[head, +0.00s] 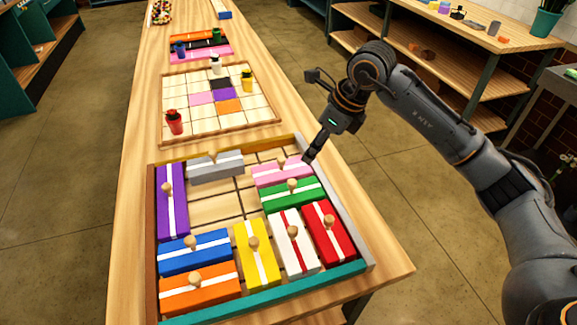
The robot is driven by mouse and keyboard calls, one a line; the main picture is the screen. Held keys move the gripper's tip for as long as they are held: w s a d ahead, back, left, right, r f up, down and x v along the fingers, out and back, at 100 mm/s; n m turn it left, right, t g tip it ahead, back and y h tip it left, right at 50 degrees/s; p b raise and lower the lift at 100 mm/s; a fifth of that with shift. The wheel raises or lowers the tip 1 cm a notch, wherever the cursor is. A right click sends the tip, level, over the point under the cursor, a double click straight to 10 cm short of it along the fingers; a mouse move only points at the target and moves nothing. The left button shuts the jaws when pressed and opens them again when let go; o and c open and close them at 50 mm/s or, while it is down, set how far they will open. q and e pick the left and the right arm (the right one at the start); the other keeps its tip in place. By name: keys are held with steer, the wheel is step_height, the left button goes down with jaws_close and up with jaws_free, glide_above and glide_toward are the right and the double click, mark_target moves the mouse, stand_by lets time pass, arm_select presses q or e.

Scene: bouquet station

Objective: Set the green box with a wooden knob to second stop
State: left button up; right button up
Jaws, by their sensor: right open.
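The green box (280,195) with a white stripe and a wooden knob (292,185) lies in the right part of the framed sliding tray (364,250), between the pink box (268,178) behind it and the white box (283,234) and red box (341,244) in front. My right gripper (309,157) is at the tray's back right edge, above and close to the pink box, behind the green box. It points down and is open; whether it touches anything I cannot tell. My left gripper is not in view.
Purple (172,214), grey (230,170), blue (212,258), orange (220,292) and yellow (263,272) boxes share the tray. Bare cells (213,208) show at its middle left. Shelves stand at the back right.

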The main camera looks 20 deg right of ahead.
steer(key=p, duration=0.2)
glide_toward(292, 181)
steer(key=f, duration=0.2)
steer(key=x, duration=0.3)
steer(key=p+x, duration=0.1)
steer(key=x, duration=0.2)
steer(key=shift+w+a, duration=0.2)
steer(key=shift+a, duration=0.1)
steer(key=shift+f, duration=0.25)
steer(key=shift+w, duration=0.1)
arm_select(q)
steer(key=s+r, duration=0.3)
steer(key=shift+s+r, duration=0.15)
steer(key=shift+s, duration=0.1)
arm_select(e)
jaws_close()
